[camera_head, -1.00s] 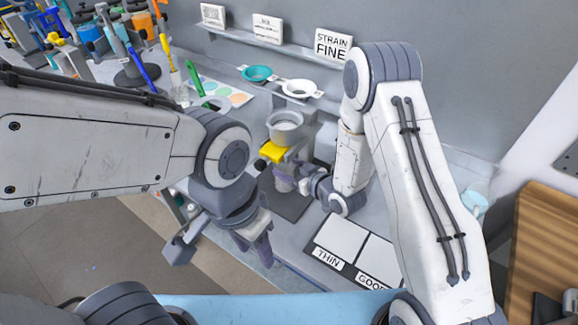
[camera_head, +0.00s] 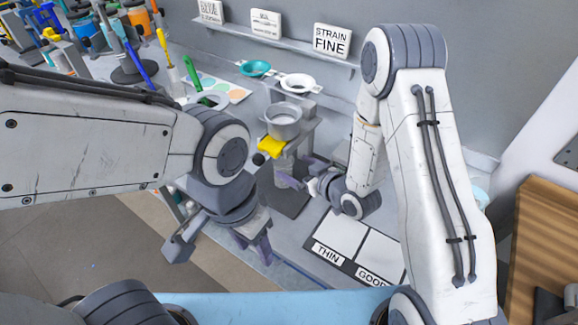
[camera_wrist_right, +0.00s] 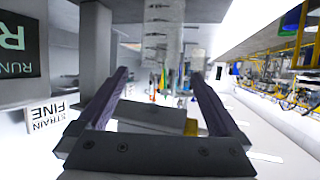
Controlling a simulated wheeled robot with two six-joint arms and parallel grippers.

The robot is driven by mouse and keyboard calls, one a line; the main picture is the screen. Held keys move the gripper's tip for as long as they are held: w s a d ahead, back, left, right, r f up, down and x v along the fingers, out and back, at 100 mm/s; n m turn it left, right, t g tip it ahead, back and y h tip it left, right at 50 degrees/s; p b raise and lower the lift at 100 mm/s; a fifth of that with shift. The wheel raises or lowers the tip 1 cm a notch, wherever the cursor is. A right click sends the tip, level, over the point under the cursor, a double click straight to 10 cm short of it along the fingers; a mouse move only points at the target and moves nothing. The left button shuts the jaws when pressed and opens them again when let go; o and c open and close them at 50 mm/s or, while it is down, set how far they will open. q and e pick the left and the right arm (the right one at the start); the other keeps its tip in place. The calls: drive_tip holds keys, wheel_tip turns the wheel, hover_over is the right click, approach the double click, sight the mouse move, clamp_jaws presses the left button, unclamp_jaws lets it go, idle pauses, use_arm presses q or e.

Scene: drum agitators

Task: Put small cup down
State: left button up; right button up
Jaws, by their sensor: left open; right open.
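A clear small cup (camera_head: 284,164) stands below the grey metal pot (camera_head: 283,121) and its yellow part (camera_head: 271,146), partly hidden. My right gripper (camera_head: 300,170) is open just to the right of the cup, at its height. In the right wrist view the clear cup (camera_wrist_right: 163,40) shows at the top, ahead of the spread fingers (camera_wrist_right: 163,90); I cannot tell whether they touch it. My left gripper (camera_head: 252,244) hangs lower in the head view, open and empty, away from the cup.
A panel with THIN and GOOD labels (camera_head: 345,245) lies to the right of the pot stand. A shelf (camera_head: 270,40) with signs runs along the wall. A teal strainer (camera_head: 256,68) and a white strainer (camera_head: 297,82) sit behind. Tools crowd the back left.

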drive_tip(key=p+v, duration=0.7)
drive_tip(key=v, duration=0.1)
drive_tip(key=s+a+r+n+g+h, duration=0.1)
drive_tip(key=s+a+r+g+h, duration=0.2)
drive_tip(key=r+g+h, duration=0.35)
drive_tip(key=s+r+g, duration=0.2)
drive_tip(key=s+r, duration=0.3)
drive_tip(key=s, duration=0.4)
drive_tip(key=s+r+g, duration=0.2)
drive_tip(key=s+r, duration=0.4)
drive_tip(key=s, duration=0.4)
drive_tip(key=shift+s+a+r+m, duration=0.25)
drive_tip(key=shift+s+a+m, duration=0.05)
drive_tip(key=shift+m, duration=0.1)
